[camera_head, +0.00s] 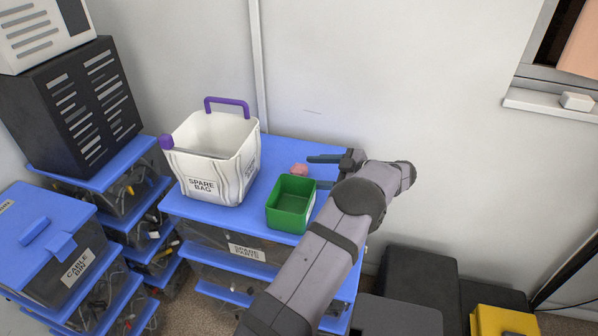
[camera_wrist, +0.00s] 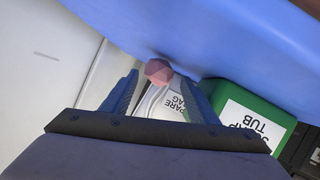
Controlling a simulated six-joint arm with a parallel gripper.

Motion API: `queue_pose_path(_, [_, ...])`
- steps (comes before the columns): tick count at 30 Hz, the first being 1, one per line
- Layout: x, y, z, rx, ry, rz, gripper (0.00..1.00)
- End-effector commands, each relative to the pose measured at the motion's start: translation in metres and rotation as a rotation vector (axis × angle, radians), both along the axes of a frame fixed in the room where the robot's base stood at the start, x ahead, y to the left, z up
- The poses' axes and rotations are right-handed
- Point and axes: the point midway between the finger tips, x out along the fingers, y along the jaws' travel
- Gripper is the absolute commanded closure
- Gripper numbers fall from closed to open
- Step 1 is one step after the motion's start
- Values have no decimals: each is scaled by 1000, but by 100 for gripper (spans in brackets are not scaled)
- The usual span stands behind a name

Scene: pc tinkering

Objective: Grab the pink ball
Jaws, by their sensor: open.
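The pink ball (camera_head: 299,169) rests on the blue lid behind the green tub in the head view. It also shows in the wrist view (camera_wrist: 158,71), just beyond the fingertips and roughly centred between them. My gripper (camera_head: 318,159) is at the right of the ball, with its fingers pointing left toward it. In the wrist view my gripper (camera_wrist: 165,82) is open, with its two blue fingers apart and nothing between them. The ball looks small and faceted.
The green tub (camera_head: 291,205) stands close in front of the ball. The white spare bag (camera_head: 213,158) with purple handles stands to the left. Both are on the blue lid (camera_head: 290,150) of the drawer stack. The wall (camera_head: 330,80) is close behind.

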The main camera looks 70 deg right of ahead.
Motion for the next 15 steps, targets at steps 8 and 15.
queue_pose_path(8, [24,-4,-9,0,-1,1,46])
queue_pose_path(15, [26,-5,-10,0,0,-1,46])
